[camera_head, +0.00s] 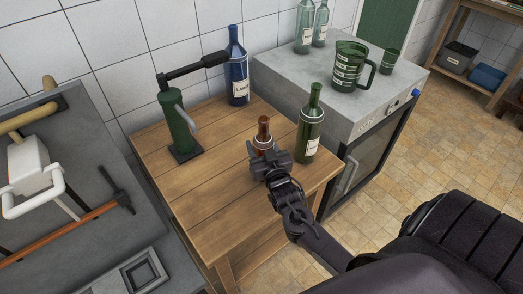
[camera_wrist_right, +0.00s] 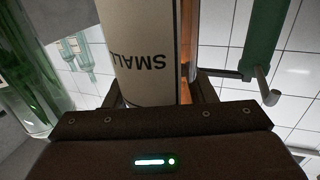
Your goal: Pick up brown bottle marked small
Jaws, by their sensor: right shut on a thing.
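The small brown bottle (camera_head: 264,130) stands on the wooden table, its neck showing above my gripper in the head view. In the right wrist view its cream label (camera_wrist_right: 146,40) reads SMALL upside down, between the fingers. My right gripper (camera_head: 270,158) is shut on the brown bottle; in the wrist view the fingers (camera_wrist_right: 160,92) sit on either side of it. The gripper hides the bottle's lower part, so I cannot tell whether its base touches the table. My left gripper is not in view.
A green bottle (camera_head: 309,128) stands close to the right of my gripper. A green corking device (camera_head: 174,122) and a blue bottle (camera_head: 237,68) stand further back on the table (camera_head: 190,185). A grey-topped cabinet (camera_head: 280,72) adjoins, carrying a green jug (camera_head: 347,68).

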